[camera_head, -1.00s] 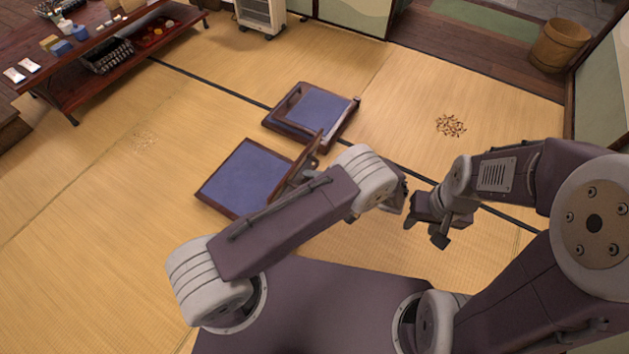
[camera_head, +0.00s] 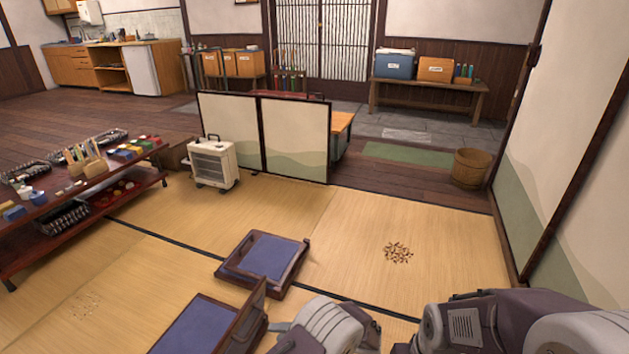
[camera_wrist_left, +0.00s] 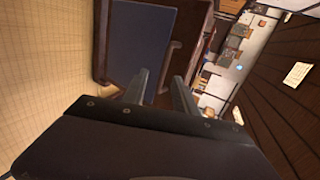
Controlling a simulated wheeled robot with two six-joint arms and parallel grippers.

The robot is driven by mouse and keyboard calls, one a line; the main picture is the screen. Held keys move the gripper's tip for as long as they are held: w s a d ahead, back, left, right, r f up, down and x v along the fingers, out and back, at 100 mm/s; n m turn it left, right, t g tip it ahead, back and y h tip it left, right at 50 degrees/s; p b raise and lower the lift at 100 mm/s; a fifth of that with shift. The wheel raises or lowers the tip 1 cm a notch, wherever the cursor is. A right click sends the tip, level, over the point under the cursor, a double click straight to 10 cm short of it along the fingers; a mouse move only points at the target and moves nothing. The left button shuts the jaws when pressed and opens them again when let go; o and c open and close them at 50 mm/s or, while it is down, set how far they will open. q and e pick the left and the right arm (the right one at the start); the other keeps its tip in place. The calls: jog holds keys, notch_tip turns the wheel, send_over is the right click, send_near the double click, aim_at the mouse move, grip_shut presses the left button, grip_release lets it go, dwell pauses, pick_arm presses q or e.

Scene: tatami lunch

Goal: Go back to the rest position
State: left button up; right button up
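My left gripper (camera_wrist_left: 160,84) shows in the left wrist view with its two fingers apart and nothing between them. Beyond the fingers is a floor seat with a blue cushion (camera_wrist_left: 143,40) in a dark wooden frame; I see no contact with it. In the head view, my left arm shows at the bottom middle, and its fingers cannot be made out there. My right arm shows at the bottom right, and its gripper is below the picture edge.
Two floor seats with blue cushions, the nearer (camera_head: 195,328) and the farther (camera_head: 268,255), stand on the tatami. A low table (camera_head: 70,205) is at left, a heater (camera_head: 213,165) and screen (camera_head: 295,135) behind. A wooden bucket (camera_head: 470,168) stands at right. Brown bits (camera_head: 398,253) lie on the mat.

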pick_arm(q)
jog(key=w+a+r+n+g+p, duration=0.1)
jog(key=w+a+r+n+p, duration=0.15)
jog(key=r, duration=0.35)
jog(key=w+a+r+n+g+p, duration=0.1)
jog(key=a+r, duration=0.3)
jog(key=r, duration=0.3)
jog(key=s+a+r+n+g+h+p, duration=0.3)
jog(key=s+a+r+n+h, duration=0.1)
jog(key=s+a+r, duration=0.3)
jog(key=s+r+h+p, duration=0.2)
jog(key=s+r+h, duration=0.25)
jog(key=s, duration=0.45)
jog(key=s+d+f+m+t+h, duration=0.2)
jog(key=s+d+f+h, duration=0.2)
jog(key=s+d, duration=0.15)
notch_tip(320, 180, up, 38)
jog(key=w+d+m+p, duration=0.1)
jog(key=w+m+p, duration=0.1)
jog(key=p, duration=3.6)
jog(key=shift+w+d+t, duration=0.15)
jog(key=shift+w+t, duration=0.15)
